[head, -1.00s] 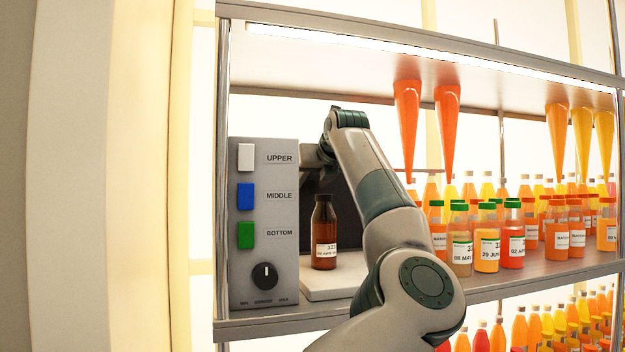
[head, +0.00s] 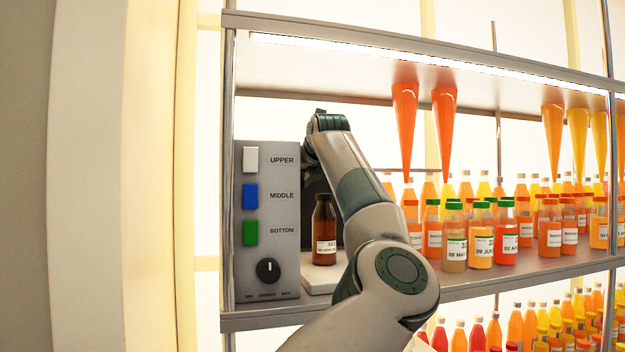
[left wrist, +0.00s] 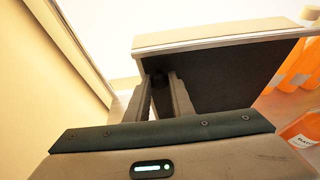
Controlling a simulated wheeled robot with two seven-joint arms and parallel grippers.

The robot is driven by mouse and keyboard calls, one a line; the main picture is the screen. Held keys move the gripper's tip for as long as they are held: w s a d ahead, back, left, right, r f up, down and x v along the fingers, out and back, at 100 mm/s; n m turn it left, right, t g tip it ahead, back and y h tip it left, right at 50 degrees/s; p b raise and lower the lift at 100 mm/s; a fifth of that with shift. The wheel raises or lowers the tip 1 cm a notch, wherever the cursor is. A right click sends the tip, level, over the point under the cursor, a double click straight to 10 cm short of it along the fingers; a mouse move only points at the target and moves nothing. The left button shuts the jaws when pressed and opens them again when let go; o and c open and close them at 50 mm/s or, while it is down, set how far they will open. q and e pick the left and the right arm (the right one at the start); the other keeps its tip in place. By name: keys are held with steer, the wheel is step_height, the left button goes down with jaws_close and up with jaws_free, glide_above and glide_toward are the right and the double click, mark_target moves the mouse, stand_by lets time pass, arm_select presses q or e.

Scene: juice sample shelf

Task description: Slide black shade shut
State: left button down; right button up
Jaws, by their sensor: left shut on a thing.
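The black shade (head: 318,184) is a dark upright panel behind a brown bottle (head: 324,232), just right of the grey button box. My arm hides much of it. In the left wrist view the shade (left wrist: 230,78) shows a pale top edge and a dark face. My left gripper (left wrist: 159,82) is shut on a small dark knob (left wrist: 159,77) at the shade's left end. In the head view my left gripper is mostly hidden behind its own wrist, beside the box. My right gripper is not in view.
The grey box (head: 268,222) has white, blue and green buttons and a black dial (head: 268,270). The bottle stands on a white base (head: 318,280). Several juice bottles (head: 482,240) stand right of my arm. Orange cones (head: 405,125) hang above.

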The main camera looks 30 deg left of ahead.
arm_select(q)
steer(key=shift+s+a, duration=0.2)
steer(key=c, duration=1.7)
jaws_free()
steer(key=shift+o, duration=0.8)
steer(key=shift+s+a, duration=0.15)
steer(key=d+r+p, duration=0.2)
steer(key=d+r, duration=0.9)
steer(key=shift+w+d, duration=0.3)
steer(key=shift+d, duration=0.05)
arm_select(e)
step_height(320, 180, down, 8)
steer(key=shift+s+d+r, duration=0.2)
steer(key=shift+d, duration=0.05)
